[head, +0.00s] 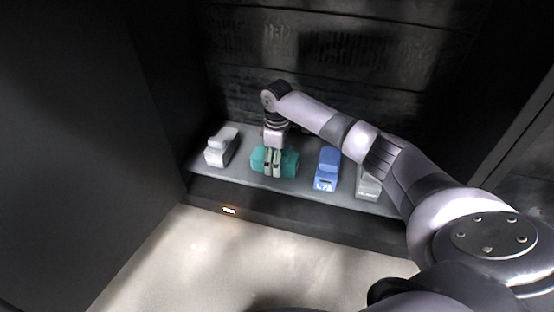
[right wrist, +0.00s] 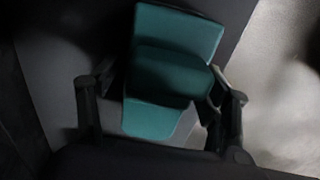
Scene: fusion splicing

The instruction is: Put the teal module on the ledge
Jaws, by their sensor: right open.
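The teal module (head: 290,163) lies on the grey ledge (head: 238,175) between a white module and a blue module. It also shows in the right wrist view (right wrist: 178,62), filling the space ahead of the gripper. My right gripper (head: 273,170) reaches in from the right and points down over the teal module. Its fingers (right wrist: 158,120) are open, one on each side of the module's near part. I cannot tell whether they touch it. Part of the module is hidden behind the gripper in the head view. My left gripper is not in view.
A white module (head: 221,147) stands on the ledge to the left. A blue module (head: 327,169) and a grey module (head: 368,184) stand to the right, the grey one close to my arm. Dark walls enclose the ledge at the left and back. The pale floor in front is clear.

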